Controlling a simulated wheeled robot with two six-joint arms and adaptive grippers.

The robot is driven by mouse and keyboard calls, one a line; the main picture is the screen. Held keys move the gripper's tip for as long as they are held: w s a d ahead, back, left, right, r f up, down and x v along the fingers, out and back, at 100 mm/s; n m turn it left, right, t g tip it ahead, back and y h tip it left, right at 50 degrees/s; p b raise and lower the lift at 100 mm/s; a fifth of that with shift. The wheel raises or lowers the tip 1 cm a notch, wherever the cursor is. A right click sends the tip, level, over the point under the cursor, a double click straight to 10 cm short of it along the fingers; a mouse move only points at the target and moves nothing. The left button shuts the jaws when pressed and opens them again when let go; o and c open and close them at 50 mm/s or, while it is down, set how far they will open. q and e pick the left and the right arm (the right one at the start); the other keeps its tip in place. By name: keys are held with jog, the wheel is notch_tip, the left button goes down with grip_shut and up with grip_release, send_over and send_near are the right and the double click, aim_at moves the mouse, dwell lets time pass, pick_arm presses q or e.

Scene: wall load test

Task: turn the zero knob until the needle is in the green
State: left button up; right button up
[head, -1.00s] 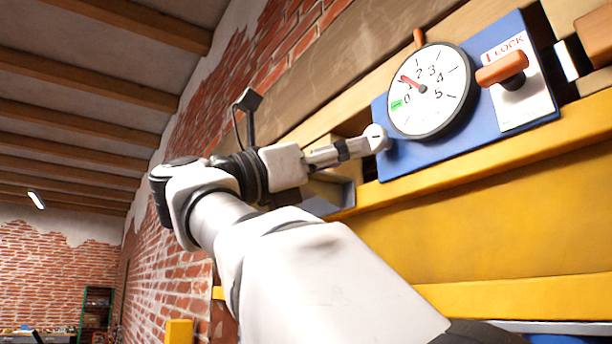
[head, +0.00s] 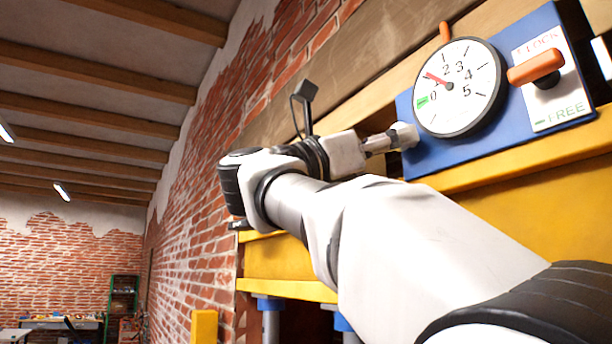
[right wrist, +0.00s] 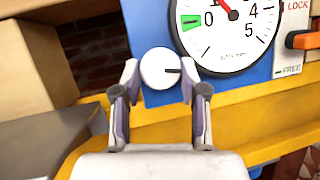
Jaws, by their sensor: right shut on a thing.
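The round white zero knob (head: 405,135) sits at the lower left of the blue panel. In the right wrist view the knob (right wrist: 153,70) has a dark line pointing right. My right gripper (right wrist: 159,76) is shut on it, one finger on each side; in the head view the gripper (head: 383,142) reaches it from the left. The white gauge (head: 465,103) has a red needle (head: 437,79) pointing up and left, near the 1, above the green mark (head: 422,101). The needle is outside the green. My left gripper is not in view.
An orange lock handle (head: 536,66) stands out from the white LOCK/FREE plate (head: 560,105), right of the gauge. A yellow beam (head: 530,150) runs below the panel. A brick wall (head: 205,165) lies to the left.

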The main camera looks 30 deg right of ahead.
jog(key=shift+s+n+t+y+b, duration=0.15)
jog(key=shift+n+t+b, duration=1.35)
jog(key=shift+n, duration=1.25)
jog(key=shift+s+n+t+y+b, duration=0.1)
jog(key=shift+n+t+b, duration=1.45)
jog(key=shift+n, duration=1.15)
jog(key=shift+s+n+t+y+b, duration=0.15)
jog(key=shift+n+t+b, duration=1.35)
jog(key=shift+n, duration=1.25)
jog(key=o, duration=1.1)
jog(key=shift+a, duration=0.3)
